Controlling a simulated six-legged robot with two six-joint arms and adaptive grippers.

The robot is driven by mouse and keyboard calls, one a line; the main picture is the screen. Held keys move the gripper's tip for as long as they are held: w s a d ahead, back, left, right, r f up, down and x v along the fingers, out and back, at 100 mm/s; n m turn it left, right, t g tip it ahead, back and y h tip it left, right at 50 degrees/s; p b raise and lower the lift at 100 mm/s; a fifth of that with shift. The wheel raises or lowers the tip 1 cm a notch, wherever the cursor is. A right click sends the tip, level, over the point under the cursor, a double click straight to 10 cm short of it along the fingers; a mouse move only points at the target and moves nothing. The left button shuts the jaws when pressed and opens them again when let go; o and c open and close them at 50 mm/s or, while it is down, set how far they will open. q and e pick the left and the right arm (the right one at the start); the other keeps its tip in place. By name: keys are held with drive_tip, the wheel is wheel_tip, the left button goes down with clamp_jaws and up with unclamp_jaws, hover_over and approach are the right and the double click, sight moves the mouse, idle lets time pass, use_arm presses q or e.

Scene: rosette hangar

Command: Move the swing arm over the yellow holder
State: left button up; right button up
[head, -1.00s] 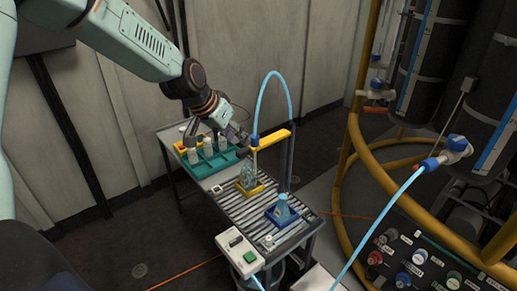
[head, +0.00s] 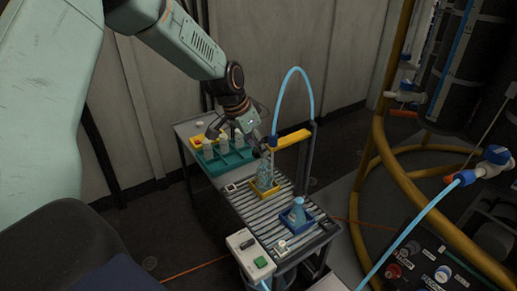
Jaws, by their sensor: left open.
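The yellow swing arm (head: 292,139) reaches left from a dark post (head: 309,160) at the back of the roller table. A blue hose loops up from its left end, with a nozzle hanging down there. The yellow holder (head: 265,191) sits on the rollers with a clear flask (head: 265,175) in it. The nozzle end of the swing arm appears above this flask. My left gripper (head: 262,152) is open beside the left end of the swing arm, just left of it; whether they touch I cannot tell. My right gripper is not in view.
A blue holder (head: 297,223) with a blue flask (head: 298,209) stands nearer on the rollers. A green rack (head: 226,161) with several white bottles stands behind left. A control box (head: 250,252) with a green button is at the near end. Yellow pipes (head: 398,170) stand at right.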

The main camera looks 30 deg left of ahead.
use_arm(q)
drive_tip(key=shift+d+f, duration=0.2)
drive_tip(key=shift+f, duration=0.05)
drive_tip(key=shift+d+r, duration=0.1)
drive_tip(key=shift+d, duration=0.1)
drive_tip(key=shift+a, duration=0.2)
drive_tip(key=shift+w+f, duration=0.15)
drive_tip(key=shift+f, duration=0.1)
drive_tip(key=shift+c, duration=0.9)
drive_tip(key=shift+d+r, duration=0.1)
drive_tip(key=shift+r, duration=0.05)
drive_tip(key=c, duration=0.4)
clamp_jaws()
